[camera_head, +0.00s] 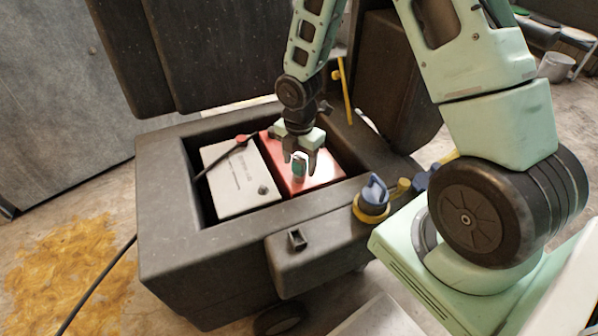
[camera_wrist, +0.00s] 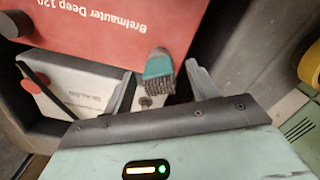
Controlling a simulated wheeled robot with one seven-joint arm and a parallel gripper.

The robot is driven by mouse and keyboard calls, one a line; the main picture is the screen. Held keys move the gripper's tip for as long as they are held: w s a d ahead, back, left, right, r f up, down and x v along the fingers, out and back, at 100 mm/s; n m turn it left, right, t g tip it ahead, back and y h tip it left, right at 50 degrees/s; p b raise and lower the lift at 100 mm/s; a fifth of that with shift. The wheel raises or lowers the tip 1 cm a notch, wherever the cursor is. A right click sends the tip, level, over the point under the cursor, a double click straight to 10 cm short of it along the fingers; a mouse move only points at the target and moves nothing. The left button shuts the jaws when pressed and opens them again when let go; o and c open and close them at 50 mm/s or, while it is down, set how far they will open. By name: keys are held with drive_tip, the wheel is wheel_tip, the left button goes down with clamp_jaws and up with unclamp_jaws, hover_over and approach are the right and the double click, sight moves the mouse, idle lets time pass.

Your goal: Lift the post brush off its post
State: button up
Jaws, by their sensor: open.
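The post brush, a teal cap with grey bristles, shows in the wrist view (camera_wrist: 158,68) and as a small teal piece in the head view (camera_head: 299,167). It is at the near edge of a red battery (camera_head: 325,169), labelled "Brelmauter Deep 120" in the wrist view (camera_wrist: 105,25). My gripper (camera_head: 301,163) points down over it. In the wrist view my gripper (camera_wrist: 161,76) is open, one finger on each side of the brush, with gaps showing. The post under the brush is hidden; I cannot tell how far the brush sits on it.
A pale grey battery (camera_head: 238,183) sits beside the red one in a dark open compartment (camera_head: 165,205). A black cable with a red clamp (camera_head: 242,140) crosses it. A blue-and-yellow knob (camera_head: 373,196) stands on the right rim. A raised dark cover (camera_head: 215,45) stands behind.

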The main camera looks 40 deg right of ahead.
drive_tip(key=shift+f, duration=0.75)
drive_tip(key=shift+r, duration=0.1)
drive_tip(key=c, duration=1.2)
drive_tip(key=shift+o, duration=0.2)
wheel_tip(320, 180, up, 10)
drive_tip(key=p, duration=0.3)
drive_tip(key=shift+r, duration=0.15)
drive_tip(key=shift+r+p, duration=2.1)
drive_tip(key=shift+p, duration=0.5)
